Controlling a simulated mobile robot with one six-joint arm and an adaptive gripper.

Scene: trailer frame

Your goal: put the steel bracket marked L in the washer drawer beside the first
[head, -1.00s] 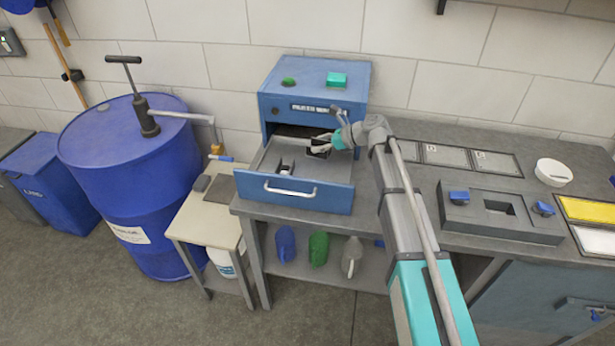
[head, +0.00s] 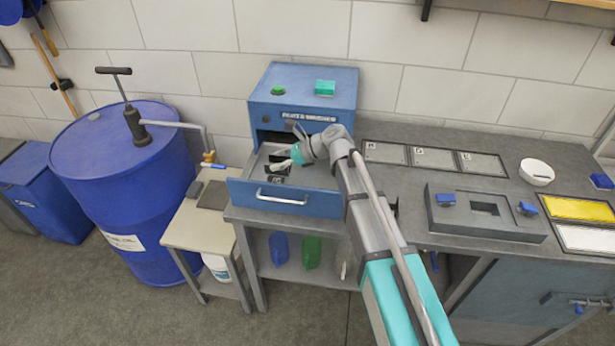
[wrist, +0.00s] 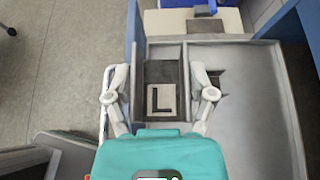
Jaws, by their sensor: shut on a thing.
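The steel bracket marked L (wrist: 162,98) is dark with a pale plate bearing a black L. In the wrist view it lies between the two fingers of my gripper (wrist: 160,85), which is shut on it; the contact itself is hard to see. Another dark bracket (wrist: 217,84) shows just beyond the right finger, partly hidden by it. The washer drawer (head: 315,201) is pulled out, and my gripper (head: 279,165) is low inside it. Dark pieces show around the fingers in the head view; my gripper partly covers them.
The blue washer cabinet (head: 305,92) stands behind the drawer. In the wrist view the bare drawer floor (wrist: 240,115) is free to the right. A blue barrel (head: 135,200) and small side table (head: 180,238) are at left. The bench with a grey fixture (head: 485,228) is at right.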

